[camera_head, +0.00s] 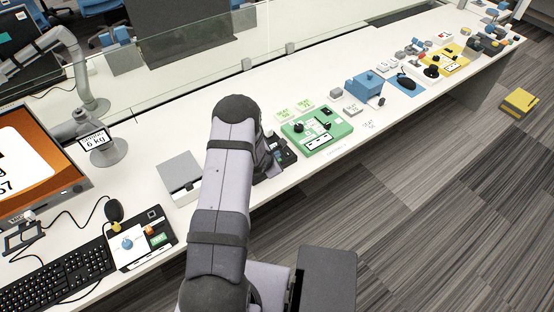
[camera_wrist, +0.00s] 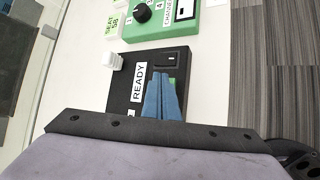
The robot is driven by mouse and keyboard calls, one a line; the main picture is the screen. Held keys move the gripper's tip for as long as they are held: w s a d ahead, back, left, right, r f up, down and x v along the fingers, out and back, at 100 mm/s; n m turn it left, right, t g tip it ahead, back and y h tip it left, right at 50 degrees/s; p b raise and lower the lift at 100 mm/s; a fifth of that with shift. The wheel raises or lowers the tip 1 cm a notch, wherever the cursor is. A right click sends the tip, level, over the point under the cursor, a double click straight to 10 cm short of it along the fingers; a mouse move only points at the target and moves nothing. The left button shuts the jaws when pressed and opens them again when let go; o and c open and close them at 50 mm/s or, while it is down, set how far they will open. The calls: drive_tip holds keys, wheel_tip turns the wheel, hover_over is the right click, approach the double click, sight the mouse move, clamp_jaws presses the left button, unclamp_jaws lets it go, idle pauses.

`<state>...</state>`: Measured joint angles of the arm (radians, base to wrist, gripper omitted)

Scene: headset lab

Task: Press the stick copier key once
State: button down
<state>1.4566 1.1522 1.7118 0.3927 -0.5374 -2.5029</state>
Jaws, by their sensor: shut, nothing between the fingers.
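A black device with a white READY label (camera_wrist: 138,84) shows in the wrist view; it appears to be the stick copier (camera_wrist: 150,60). It has a small black switch-like part (camera_wrist: 171,59) near its upper right. A patch of green (camera_wrist: 173,82) shows beside my fingertips, mostly hidden by them, and may be the key. My gripper (camera_wrist: 163,76) has its blue fingers shut and empty, over the device's lower right part. I cannot tell whether the tips touch it. In the head view the black device (camera_head: 285,152) is partly hidden behind my arm.
A white block-like piece (camera_wrist: 112,60) stands at the device's left edge. A green panel with a knob (camera_head: 318,130) lies just beyond the device. A grey box (camera_head: 180,172) is to the left in the head view. The table's front edge is close on the right.

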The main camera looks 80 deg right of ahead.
drive_tip(key=shift+f+b, duration=0.35)
drive_tip(key=shift+f, duration=0.1)
idle(0.6)
idle(0.4)
drive_tip(key=shift+r+p, duration=0.8)
drive_tip(key=shift+r, duration=0.1)
drive_tip(key=shift+r+p, duration=2.05)
drive_tip(key=shift+r, duration=0.45)
